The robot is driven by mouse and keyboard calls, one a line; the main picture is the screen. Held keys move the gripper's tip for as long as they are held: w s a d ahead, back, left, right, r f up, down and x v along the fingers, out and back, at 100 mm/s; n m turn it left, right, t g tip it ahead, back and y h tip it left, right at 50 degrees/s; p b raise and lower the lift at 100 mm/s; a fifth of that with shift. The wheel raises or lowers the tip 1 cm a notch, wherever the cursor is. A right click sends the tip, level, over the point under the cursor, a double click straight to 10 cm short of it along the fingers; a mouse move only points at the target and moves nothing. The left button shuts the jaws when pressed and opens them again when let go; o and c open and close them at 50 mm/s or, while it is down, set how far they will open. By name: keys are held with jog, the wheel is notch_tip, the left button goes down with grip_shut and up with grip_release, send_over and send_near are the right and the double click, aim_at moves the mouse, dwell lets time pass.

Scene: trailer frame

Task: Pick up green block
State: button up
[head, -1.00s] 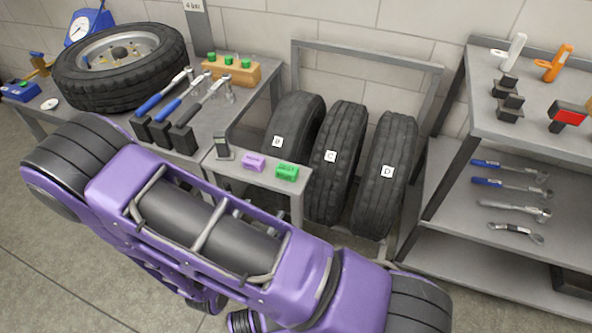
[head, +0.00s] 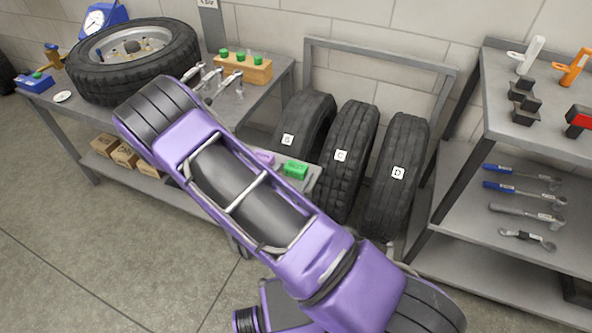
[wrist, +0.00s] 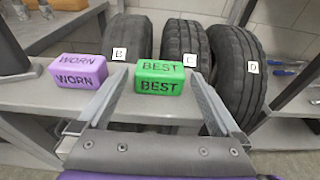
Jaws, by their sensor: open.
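The green block (wrist: 160,78), marked BEST, sits on a small grey shelf (wrist: 30,92) in the wrist view. It also shows in the head view (head: 296,170), to the right of my purple arm. My gripper (wrist: 155,100) is open, with one finger to the left and one to the right of the green block in the picture. I cannot tell whether the fingers touch it. A purple block (wrist: 77,72), marked WORN, stands to its left on the same shelf. In the head view the purple block (head: 264,158) is partly hidden by my arm, and my gripper is not visible there.
Tyres labelled B (head: 306,118), C (head: 349,150) and D (head: 396,172) stand in a rack behind the shelf. A bench (head: 75,128) at left holds a wheel (head: 135,60) and tools. A tool shelf (head: 450,222) stands at right.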

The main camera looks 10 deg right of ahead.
jog(key=shift+x, duration=1.4)
jog(key=shift+r, duration=0.1)
jog(key=c, duration=1.3)
